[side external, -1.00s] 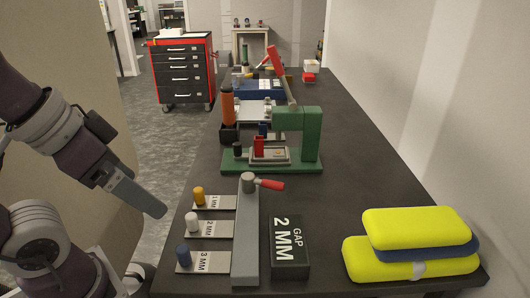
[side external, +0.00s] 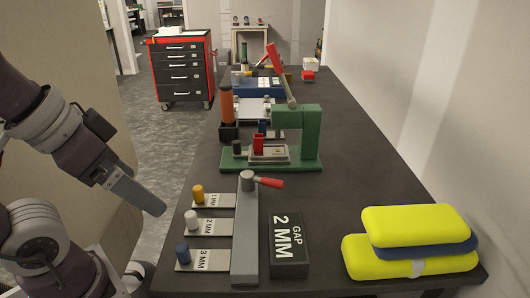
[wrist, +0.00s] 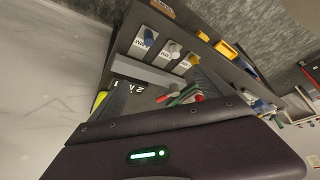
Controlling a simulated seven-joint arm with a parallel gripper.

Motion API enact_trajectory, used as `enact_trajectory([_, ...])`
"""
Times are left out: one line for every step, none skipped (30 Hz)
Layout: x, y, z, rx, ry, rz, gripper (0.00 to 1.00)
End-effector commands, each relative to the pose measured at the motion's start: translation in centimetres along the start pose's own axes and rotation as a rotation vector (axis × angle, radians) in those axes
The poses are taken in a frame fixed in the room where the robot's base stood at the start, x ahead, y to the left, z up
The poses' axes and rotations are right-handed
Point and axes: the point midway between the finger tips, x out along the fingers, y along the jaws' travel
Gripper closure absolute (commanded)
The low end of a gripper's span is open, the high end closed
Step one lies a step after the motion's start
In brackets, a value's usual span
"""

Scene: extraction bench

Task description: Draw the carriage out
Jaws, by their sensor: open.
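A green press (side external: 297,125) with a flat green base stands mid-bench in the side view, its red-handled lever (side external: 282,75) raised. A small pale tray-like carriage (side external: 270,156) sits on the base, with a red upright block (side external: 258,145) at its left; I cannot tell whether they are one piece. My gripper (side external: 157,208) is at the left, off the bench's near left edge, well apart from the press. It is open and empty, and its spread fingers also show in the wrist view (wrist: 162,92). Part of the green press (wrist: 184,94) shows beyond them.
A grey bar (side external: 246,235) with a red-handled clamp holds plates marked 1, 2 and 3 MM (side external: 205,228). A black "GAP 2 MM" block (side external: 290,247) lies beside it. Yellow cases (side external: 415,240) are at the near right.

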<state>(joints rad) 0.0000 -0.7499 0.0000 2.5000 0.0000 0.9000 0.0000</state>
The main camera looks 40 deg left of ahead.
Motion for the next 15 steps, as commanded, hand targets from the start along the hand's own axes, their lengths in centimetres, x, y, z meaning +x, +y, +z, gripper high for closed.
enact_trajectory([0.0,0.0,0.0,0.000,0.000,0.000,0.09])
enact_trajectory([0.0,0.0,0.0,0.000,0.000,0.000,0.09])
enact_trajectory([0.0,0.0,0.0,0.000,0.000,0.000,0.15])
enact_trajectory([0.0,0.0,-0.2,0.000,-0.002,0.001,0.21])
enact_trajectory([-0.1,-0.1,-0.6,0.000,-0.006,0.002,0.27])
enact_trajectory([-0.2,-0.1,-1.5,-0.002,-0.019,0.006,0.35])
enact_trajectory([-0.4,-0.3,-2.6,-0.003,-0.034,0.011,0.41])
enact_trajectory([-0.4,-0.5,-4.1,-0.005,-0.051,0.016,0.46])
enact_trajectory([-0.3,-1.0,-6.4,-0.006,-0.081,0.026,0.54])
enact_trajectory([-0.1,-1.5,-8.4,-0.006,-0.105,0.032,0.55])
enact_trajectory([0.3,-2.2,-10.5,-0.007,-0.129,0.038,0.55])
enact_trajectory([1.2,-3.2,-13.1,-0.004,-0.162,0.043,0.55])
enact_trajectory([2.1,-4.1,-15.0,-0.002,-0.186,0.047,0.55])
enact_trajectory([3.1,-5.1,-16.9,0.001,-0.211,0.049,0.55])
enact_trajectory([4.8,-6.5,-19.2,0.010,-0.243,0.051,0.55])
